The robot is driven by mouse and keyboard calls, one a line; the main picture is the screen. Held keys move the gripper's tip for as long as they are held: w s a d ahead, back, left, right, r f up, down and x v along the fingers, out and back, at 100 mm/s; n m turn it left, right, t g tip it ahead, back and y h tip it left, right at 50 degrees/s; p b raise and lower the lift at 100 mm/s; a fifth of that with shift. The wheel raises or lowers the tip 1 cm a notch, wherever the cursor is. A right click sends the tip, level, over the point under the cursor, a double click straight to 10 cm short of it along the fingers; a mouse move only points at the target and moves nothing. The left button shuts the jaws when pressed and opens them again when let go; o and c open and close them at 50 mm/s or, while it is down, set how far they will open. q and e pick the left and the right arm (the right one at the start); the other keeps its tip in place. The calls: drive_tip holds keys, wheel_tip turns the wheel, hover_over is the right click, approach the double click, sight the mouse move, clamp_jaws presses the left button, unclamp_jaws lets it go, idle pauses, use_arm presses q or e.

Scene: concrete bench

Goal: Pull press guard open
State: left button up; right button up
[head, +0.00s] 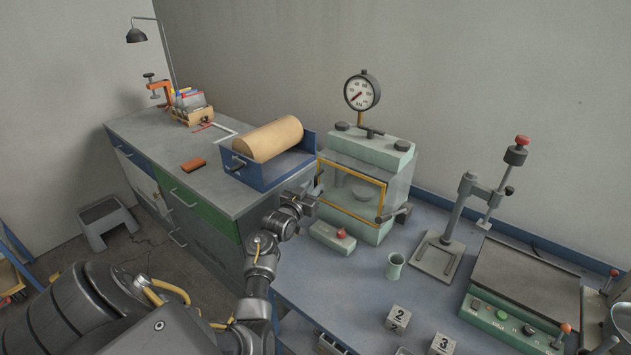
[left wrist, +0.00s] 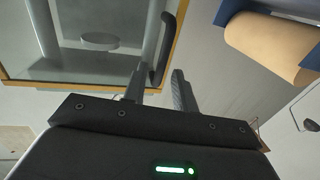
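The pale green press (head: 372,150) stands at the back of the blue-edged bench. Its clear guard with a yellow frame (head: 352,208) covers the front and looks closed; the guard also shows in the left wrist view (left wrist: 70,84). A dark bar handle (left wrist: 171,38) stands at the guard's edge in the left wrist view. My left gripper (head: 312,196) is at the guard's left side. In the left wrist view its two fingers (left wrist: 158,92) are apart, with the handle's end appearing between them; I cannot tell whether they touch it. My right gripper is out of view.
A blue tray with a tan roll (head: 268,138) stands close to the left of the press. A dial gauge (head: 362,91) rises above. A grey stand (head: 450,225) is at right.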

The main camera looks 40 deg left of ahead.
sight(316, 183)
use_arm(q)
drive_tip(key=shift+x, duration=1.6)
clamp_jaws()
